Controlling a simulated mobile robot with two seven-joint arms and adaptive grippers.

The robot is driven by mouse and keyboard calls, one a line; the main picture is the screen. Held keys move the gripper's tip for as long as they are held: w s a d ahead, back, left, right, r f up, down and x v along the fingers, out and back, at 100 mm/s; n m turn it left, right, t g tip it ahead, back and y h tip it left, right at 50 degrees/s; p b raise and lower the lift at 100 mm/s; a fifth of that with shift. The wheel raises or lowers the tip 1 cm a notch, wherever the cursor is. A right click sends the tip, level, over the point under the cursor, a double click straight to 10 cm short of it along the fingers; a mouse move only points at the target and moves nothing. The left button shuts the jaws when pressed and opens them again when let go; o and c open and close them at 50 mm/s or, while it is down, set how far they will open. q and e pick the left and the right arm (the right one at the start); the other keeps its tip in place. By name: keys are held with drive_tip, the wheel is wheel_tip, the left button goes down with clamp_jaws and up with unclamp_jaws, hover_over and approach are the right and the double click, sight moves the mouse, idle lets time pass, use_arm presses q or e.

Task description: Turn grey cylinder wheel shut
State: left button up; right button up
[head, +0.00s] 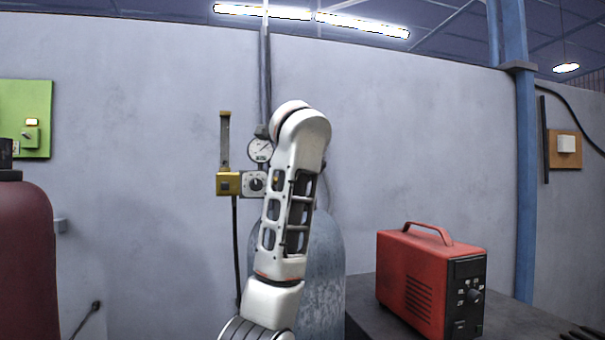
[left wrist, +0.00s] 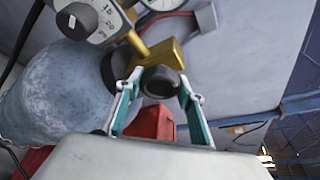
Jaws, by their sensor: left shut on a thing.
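The grey cylinder (head: 326,275) stands against the wall behind my arm in the head view. It shows at the left of the left wrist view (left wrist: 45,95). Its dark round wheel (left wrist: 160,82) sits at the end of a brass valve (left wrist: 168,52) in the left wrist view. My left gripper (left wrist: 161,88) has its two teal-padded fingers on either side of the wheel and is shut on it. In the head view my arm hides the wheel and the gripper. My right gripper is in neither view.
A pressure gauge (head: 260,150) and a dial box (head: 255,184) are beside my arm. A red machine (head: 425,280) stands on a dark table (head: 510,318) to the right. A dark red cylinder (head: 28,260) stands at the far left. A blue post (head: 524,190) rises at the right.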

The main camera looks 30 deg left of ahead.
use_arm(q)
drive_tip(key=shift+m+g, duration=0.3)
idle(0.4)
drive_tip(key=o, duration=1.1)
drive_tip(key=shift+s, duration=0.1)
drive_tip(key=v, duration=1.2)
drive_tip(key=shift+f, duration=0.15)
